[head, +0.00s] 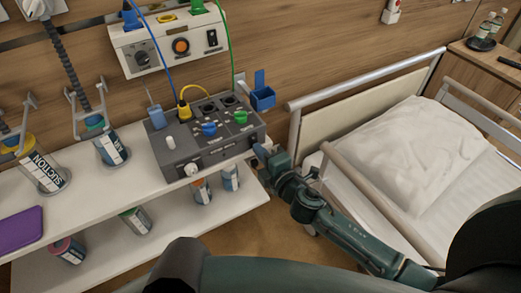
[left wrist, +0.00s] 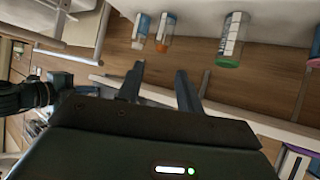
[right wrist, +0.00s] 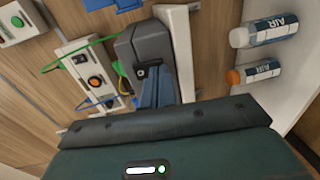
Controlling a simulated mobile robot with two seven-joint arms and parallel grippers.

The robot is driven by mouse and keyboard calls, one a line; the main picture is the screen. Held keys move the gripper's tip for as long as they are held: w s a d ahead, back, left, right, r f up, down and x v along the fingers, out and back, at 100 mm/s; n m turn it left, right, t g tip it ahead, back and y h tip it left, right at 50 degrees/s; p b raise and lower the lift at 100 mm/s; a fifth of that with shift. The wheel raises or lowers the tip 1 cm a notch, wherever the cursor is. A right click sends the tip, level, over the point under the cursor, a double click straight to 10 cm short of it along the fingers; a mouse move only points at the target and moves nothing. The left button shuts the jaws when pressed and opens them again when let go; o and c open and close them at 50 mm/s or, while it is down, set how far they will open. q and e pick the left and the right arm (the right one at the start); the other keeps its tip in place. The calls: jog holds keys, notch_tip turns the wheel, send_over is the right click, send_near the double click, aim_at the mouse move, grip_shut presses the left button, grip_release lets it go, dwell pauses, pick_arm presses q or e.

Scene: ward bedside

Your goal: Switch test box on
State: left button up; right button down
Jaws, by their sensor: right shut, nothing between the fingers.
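The grey test box (head: 183,155) stands on the white shelf, with blue and green knobs, a white knob and a yellow plug on its sloped face. My right gripper (head: 261,152) is shut and empty at the box's right end. In the right wrist view its fingertips (right wrist: 157,80) are close to the grey box end (right wrist: 133,45), by a small black part (right wrist: 150,67) that looks like a switch. I cannot tell whether they touch it, or its position. My left gripper (left wrist: 158,75) is open and empty below a shelf, outside the head view.
A white wall panel (head: 125,60) with an orange button hangs above the box, with blue and green cables. Suction and air canisters (head: 40,172) hang at the left. A blue holder (head: 263,98) is right of the box. The bed (head: 400,150) with rails is at the right.

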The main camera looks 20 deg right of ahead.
jog(key=shift+w+f, duration=0.1)
dwell(0.3)
pick_arm(q)
jog(key=shift+w+d+f+b, duration=0.15)
jog(key=shift+d+b, duration=0.1)
jog(key=shift+b, duration=0.6)
pick_arm(e)
jog(key=shift+w+a, duration=0.1)
jog(key=shift+w, duration=0.05)
